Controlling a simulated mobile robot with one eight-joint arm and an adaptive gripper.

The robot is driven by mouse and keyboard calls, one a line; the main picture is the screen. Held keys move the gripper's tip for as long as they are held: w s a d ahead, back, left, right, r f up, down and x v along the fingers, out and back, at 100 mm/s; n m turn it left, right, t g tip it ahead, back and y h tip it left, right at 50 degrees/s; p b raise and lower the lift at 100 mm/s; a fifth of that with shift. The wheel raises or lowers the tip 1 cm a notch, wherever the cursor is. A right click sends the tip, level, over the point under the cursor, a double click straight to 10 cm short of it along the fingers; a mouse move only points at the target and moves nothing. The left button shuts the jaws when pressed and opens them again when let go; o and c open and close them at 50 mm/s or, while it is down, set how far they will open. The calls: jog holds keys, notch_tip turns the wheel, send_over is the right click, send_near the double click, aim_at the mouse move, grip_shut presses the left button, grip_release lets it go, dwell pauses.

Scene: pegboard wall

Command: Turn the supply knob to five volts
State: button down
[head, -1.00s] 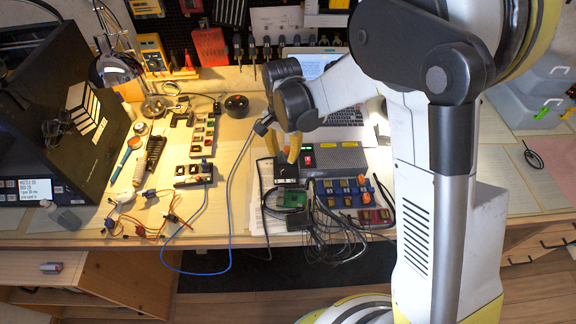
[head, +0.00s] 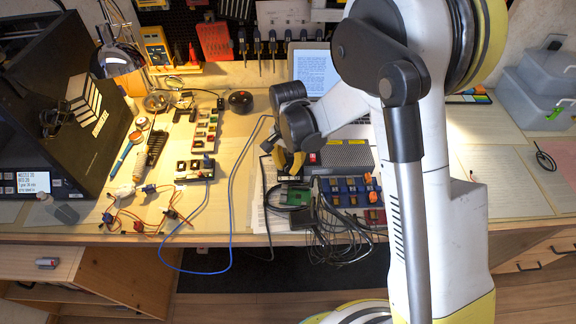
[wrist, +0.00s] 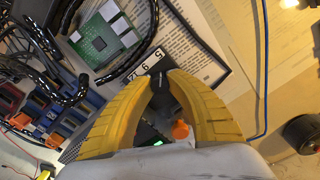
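The supply's dark dial panel (wrist: 205,62) shows in the wrist view, with a white strip marked 5, 9 and 12 along its edge. The black supply knob (wrist: 161,95) stands between my yellow fingers. My gripper (wrist: 161,80) has its fingertips drawn in against both sides of the knob. Which mark the knob points to is not clear. In the head view my gripper (head: 290,162) is over the supply, hiding the knob and most of the panel.
A grey vented box (head: 347,156) with a red switch stands right of my gripper. A green circuit board (head: 299,196) and black cables (head: 335,240) lie in front. An open laptop (head: 315,72) stands behind. A blue cable (head: 231,195) runs to the left.

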aim_at(288, 166)
jog(key=shift+m, duration=0.8)
jog(key=c, duration=1.5)
grip_release()
jog(key=shift+r, duration=0.1)
notch_tip(288, 166, up, 12)
